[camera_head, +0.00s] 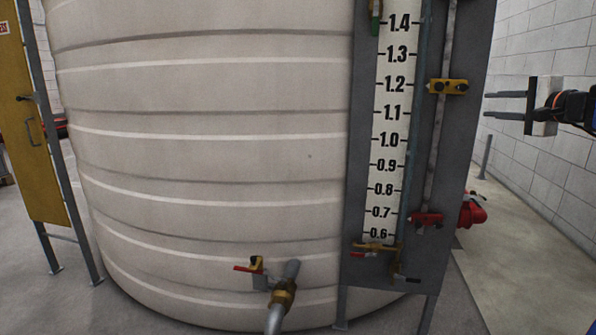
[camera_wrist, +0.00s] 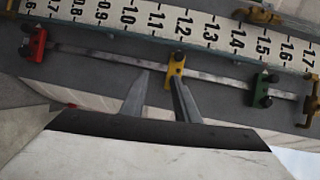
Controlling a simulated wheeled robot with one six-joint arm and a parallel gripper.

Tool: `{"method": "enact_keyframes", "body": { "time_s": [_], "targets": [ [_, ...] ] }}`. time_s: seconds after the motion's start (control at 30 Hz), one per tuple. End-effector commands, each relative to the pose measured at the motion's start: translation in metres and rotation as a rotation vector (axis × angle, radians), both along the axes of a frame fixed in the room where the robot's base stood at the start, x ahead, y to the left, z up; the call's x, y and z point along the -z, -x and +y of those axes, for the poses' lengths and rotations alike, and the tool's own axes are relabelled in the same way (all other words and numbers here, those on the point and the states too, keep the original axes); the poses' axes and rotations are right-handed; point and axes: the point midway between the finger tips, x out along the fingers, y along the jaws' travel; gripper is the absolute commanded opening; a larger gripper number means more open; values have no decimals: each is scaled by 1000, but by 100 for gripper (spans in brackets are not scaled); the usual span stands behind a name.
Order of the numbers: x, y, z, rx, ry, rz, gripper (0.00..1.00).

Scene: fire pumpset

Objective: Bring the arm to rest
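My gripper (camera_head: 488,104) shows at the right edge of the head view, with its two dark fingers pointing left. The fingers are apart and nothing shows between them. In the wrist view my gripper (camera_wrist: 161,78) also has a gap between its fingers. The yellow clamp (camera_wrist: 174,66) on the gauge rod appears just past the fingertips there. In the head view this yellow clamp (camera_head: 448,87) is left of the fingertips, with a gap in the picture between them; I cannot tell the depth.
A large beige tank (camera_head: 210,150) fills the middle, with a valve and pipe (camera_head: 283,292) low in front. A level gauge (camera_head: 390,130) stands on a grey panel, with a red clamp (camera_head: 425,218) low on its rod. Open floor (camera_head: 525,265) and a block wall lie right.

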Motion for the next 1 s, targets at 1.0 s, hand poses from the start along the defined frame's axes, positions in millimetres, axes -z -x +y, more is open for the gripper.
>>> {"method": "enact_keyframes", "body": {
  "time_s": [1.0],
  "targets": [
    [355, 277, 287, -710, 1091, 668, 28]
  ]
}}
